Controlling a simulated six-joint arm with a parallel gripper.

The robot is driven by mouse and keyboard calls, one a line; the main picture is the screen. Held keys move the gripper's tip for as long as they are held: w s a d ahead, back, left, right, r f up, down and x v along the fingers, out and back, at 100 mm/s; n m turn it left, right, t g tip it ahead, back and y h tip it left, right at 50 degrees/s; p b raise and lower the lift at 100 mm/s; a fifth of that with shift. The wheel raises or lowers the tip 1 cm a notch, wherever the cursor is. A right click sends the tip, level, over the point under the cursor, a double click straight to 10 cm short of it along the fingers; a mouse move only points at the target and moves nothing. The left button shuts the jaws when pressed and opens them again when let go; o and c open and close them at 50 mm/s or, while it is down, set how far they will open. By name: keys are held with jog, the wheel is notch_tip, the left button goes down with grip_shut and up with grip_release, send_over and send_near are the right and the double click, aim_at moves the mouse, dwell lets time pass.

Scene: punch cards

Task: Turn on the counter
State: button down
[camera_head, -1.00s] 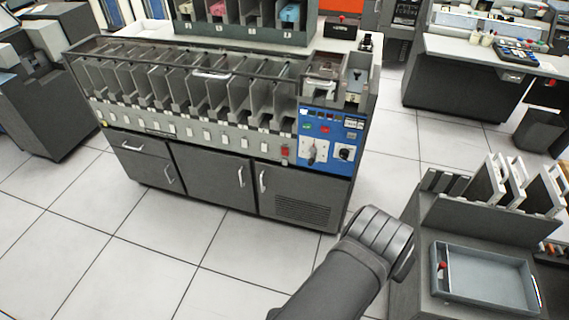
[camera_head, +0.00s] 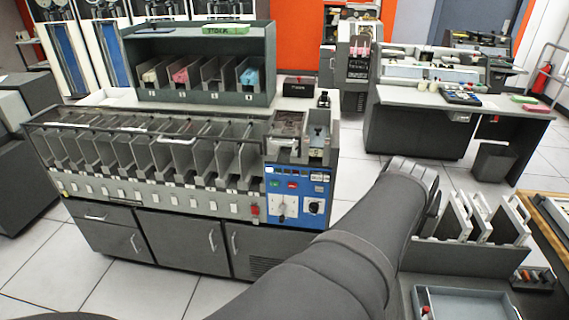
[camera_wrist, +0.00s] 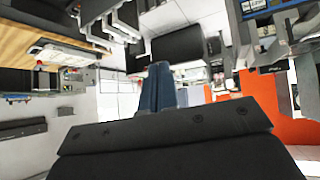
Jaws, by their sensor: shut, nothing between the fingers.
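The card sorter (camera_head: 150,200) stands at left centre in the head view, with a row of grey card pockets. Its blue control panel (camera_head: 298,190) is at the right end, with small windows along the top, green and red buttons, a light plate with a knob (camera_head: 282,206) and a black knob (camera_head: 314,207). A red switch (camera_head: 255,210) sits just left of the panel. I cannot tell which part is the counter's control or its setting. My gripper (camera_wrist: 161,88) is shut and empty in the wrist view, touching nothing visible.
A rack with coloured cards (camera_head: 200,75) stands on the sorter's back. A desk (camera_head: 420,130) is behind at right. A grey tray (camera_head: 465,303) and upright card holders (camera_head: 480,220) are at front right, close to my arm. A bin (camera_head: 492,162) stands beyond.

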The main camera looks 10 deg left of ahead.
jog(key=w+a+f+m+t+y, duration=0.1)
jog(key=w+a+f, duration=0.15)
jog(key=w, duration=0.55)
jog(key=w+a+f+m+y, duration=0.1)
jog(key=w+a+f+m, duration=0.1)
jog(key=w+a, duration=0.35)
jog(key=w+a+f+m+t+y, duration=0.15)
jog(key=w+a+f+m, duration=0.25)
jog(key=w+a+f, duration=0.85)
jog(key=w+a+f+m, duration=0.4)
jog(key=a+f, duration=0.8)
jog(key=f, duration=0.1)
jog(key=s+a+f+m, duration=0.1)
jog(key=s+a+f, duration=0.2)
jog(key=a+f, duration=0.2)
jog(key=s+a+f+m, duration=0.2)
jog(key=a+f, duration=0.4)
jog(key=f, duration=0.6)
jog(key=shift+s+a+f+m, duration=0.2)
jog(key=shift+s+a+m, duration=0.1)
jog(key=shift+s, duration=0.25)
jog(key=shift+w+d, duration=0.1)
